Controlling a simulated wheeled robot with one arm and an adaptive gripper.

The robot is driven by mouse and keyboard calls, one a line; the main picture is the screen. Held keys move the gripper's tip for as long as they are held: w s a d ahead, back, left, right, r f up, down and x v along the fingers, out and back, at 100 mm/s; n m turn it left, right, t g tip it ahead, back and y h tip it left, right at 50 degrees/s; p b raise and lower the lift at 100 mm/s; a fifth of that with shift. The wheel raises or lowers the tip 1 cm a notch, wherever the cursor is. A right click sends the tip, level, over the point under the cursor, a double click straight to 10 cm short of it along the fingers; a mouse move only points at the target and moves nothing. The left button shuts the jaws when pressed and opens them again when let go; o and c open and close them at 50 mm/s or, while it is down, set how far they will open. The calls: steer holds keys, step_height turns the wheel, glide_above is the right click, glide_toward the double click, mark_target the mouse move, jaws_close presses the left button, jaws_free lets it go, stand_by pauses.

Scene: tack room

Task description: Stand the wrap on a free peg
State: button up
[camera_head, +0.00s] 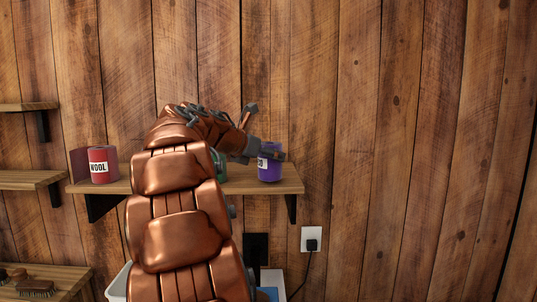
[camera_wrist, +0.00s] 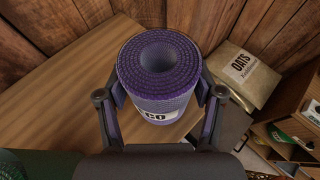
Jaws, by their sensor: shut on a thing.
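The purple wrap (camera_head: 270,170) is an upright roll with a white label partly reading "CO" in the wrist view (camera_wrist: 165,90); its top shows a round hollow core. My gripper (camera_head: 266,153) has its fingers pressed on both sides of the wrap. The wrap is at the right end of the wooden shelf (camera_head: 250,187); I cannot tell whether its base touches the board. A red wrap (camera_head: 103,165) labelled "WOOL" stands at the shelf's left end. A green wrap (camera_head: 221,165) is mostly hidden behind my arm. No bare peg shows clearly.
Two small shelves (camera_head: 28,179) are on the left wall, above a lower bench with brushes (camera_head: 36,286). A socket with a plug (camera_head: 311,240) is below the shelf. An oats bag (camera_wrist: 248,75) shows in the wrist view. The wall to the right is bare.

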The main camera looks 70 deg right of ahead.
steer(key=shift+f, duration=0.4)
steer(key=o, duration=0.9)
steer(key=shift+p+v, duration=2.9)
steer(key=shift+v, duration=2.6)
